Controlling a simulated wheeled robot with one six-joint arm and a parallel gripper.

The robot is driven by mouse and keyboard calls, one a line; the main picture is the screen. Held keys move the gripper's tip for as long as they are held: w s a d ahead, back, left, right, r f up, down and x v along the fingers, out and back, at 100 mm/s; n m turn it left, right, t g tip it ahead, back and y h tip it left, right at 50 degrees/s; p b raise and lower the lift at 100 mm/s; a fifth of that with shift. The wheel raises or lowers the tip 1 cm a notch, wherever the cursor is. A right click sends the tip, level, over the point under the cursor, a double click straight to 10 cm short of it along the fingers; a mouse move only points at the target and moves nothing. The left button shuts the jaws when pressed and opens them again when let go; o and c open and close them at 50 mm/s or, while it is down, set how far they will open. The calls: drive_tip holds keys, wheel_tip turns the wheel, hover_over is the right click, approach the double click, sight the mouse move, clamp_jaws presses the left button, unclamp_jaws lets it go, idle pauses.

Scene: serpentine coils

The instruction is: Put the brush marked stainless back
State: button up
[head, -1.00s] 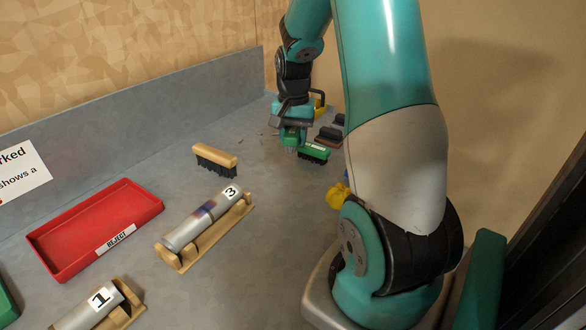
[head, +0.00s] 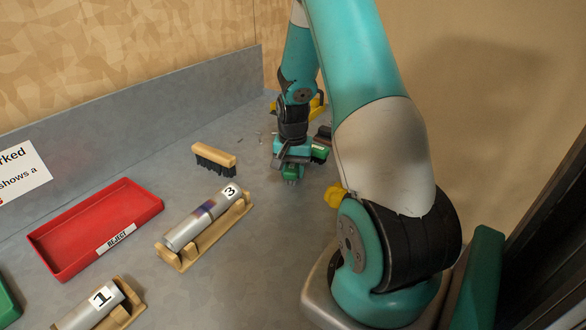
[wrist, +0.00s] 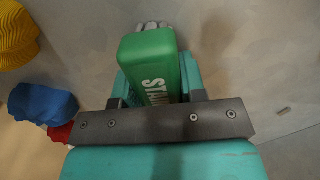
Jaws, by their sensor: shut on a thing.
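My gripper (head: 291,162) is shut on a green brush (head: 291,173), low over the grey bench and right of the wooden-backed brush. In the wrist view the held brush (wrist: 150,65) sits between the jaws, with the white letters "STAIN" on its green back; the rest of the word is hidden by the gripper. Pale grey bristles show at its far end. I cannot tell whether it touches the bench.
A wooden brush with black bristles (head: 214,158) stands to the left. Tube 3 (head: 200,222) and tube 1 (head: 90,307) lie in wooden cradles. A red REJECT tray (head: 50,232) is further left. Yellow (wrist: 15,40) and blue (wrist: 42,103) lumps lie near the gripper.

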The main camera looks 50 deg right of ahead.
drive_tip(key=o, duration=0.9)
wheel_tip(320, 180, up, 12)
drive_tip(key=b, duration=0.1)
drive_tip(key=w+a+r+n, duration=0.1)
drive_tip(key=a+r+n, duration=0.15)
drive_tip(key=a, duration=0.35)
drive_tip(key=w+a+r+n, duration=0.1)
drive_tip(key=a+n, duration=0.2)
drive_tip(key=a, duration=0.3)
drive_tip(key=s+a+r+n+y, duration=0.1)
drive_tip(key=s+a+n, duration=0.3)
drive_tip(key=a, duration=0.4)
drive_tip(key=s+a+r+n+y, duration=0.1)
drive_tip(key=s+a+r+n, duration=0.1)
drive_tip(key=s+a+n, duration=0.3)
drive_tip(key=s+a+r+n+y, duration=0.2)
drive_tip(key=s+a+n, duration=0.3)
drive_tip(key=a, duration=0.8)
drive_tip(key=shift+s+a, duration=0.1)
drive_tip(key=shift+s, duration=1.45)
